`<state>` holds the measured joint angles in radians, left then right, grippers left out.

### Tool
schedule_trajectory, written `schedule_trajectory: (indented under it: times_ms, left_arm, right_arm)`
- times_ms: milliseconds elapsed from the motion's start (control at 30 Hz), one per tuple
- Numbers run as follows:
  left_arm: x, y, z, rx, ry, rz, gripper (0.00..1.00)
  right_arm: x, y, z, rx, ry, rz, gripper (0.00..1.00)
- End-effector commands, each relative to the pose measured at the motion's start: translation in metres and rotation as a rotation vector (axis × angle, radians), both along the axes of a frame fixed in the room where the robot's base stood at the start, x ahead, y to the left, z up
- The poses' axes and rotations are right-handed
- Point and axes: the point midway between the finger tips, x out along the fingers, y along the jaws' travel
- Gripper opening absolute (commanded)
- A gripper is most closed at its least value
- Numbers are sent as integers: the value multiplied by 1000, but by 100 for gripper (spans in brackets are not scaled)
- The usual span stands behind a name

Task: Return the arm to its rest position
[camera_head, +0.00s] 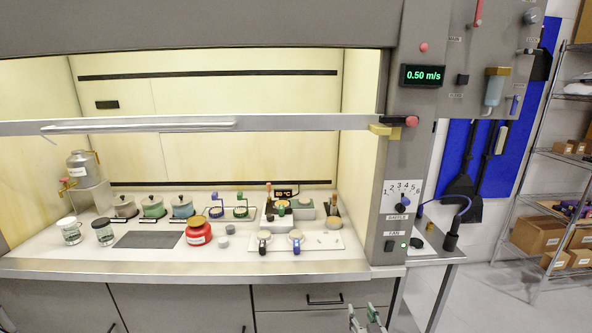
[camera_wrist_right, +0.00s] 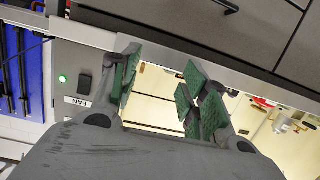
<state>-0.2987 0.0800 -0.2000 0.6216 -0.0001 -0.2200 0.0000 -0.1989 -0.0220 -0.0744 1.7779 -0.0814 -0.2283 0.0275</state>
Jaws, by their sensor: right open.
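My right gripper (camera_head: 367,318) shows at the bottom edge of the head view, in front of the drawers and below the counter's front edge. In the right wrist view the same gripper (camera_wrist_right: 165,85) has its green-padded fingers apart, with nothing between them. Most of my right arm is outside the head view. My left gripper is not in view.
The fume hood counter (camera_head: 150,269) holds jars, lidded pots, a red container (camera_head: 198,232) and a white board with valves (camera_head: 325,240). The sash (camera_head: 300,123) is raised. A drawer handle (camera_head: 325,299) is near my gripper. Floor at right is clear before a shelf rack (camera_head: 540,205).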

Motion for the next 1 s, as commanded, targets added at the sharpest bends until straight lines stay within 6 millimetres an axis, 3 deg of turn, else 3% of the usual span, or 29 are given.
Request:
schedule_trajectory:
  times_ms: [100, 467, 767, 1000]
  left_arm:
    - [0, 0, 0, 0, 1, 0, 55]
    - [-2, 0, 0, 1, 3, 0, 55]
    - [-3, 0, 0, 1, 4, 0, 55]
    - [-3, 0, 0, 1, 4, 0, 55]
  right_arm:
    - [-10, 5, -53, -4, 86, 10, 45]
    - [-64, 15, -202, -19, 338, 39, 45]
    - [-137, 16, -311, -38, 546, 62, 45]
    - [-211, 11, -385, -55, 710, 74, 45]
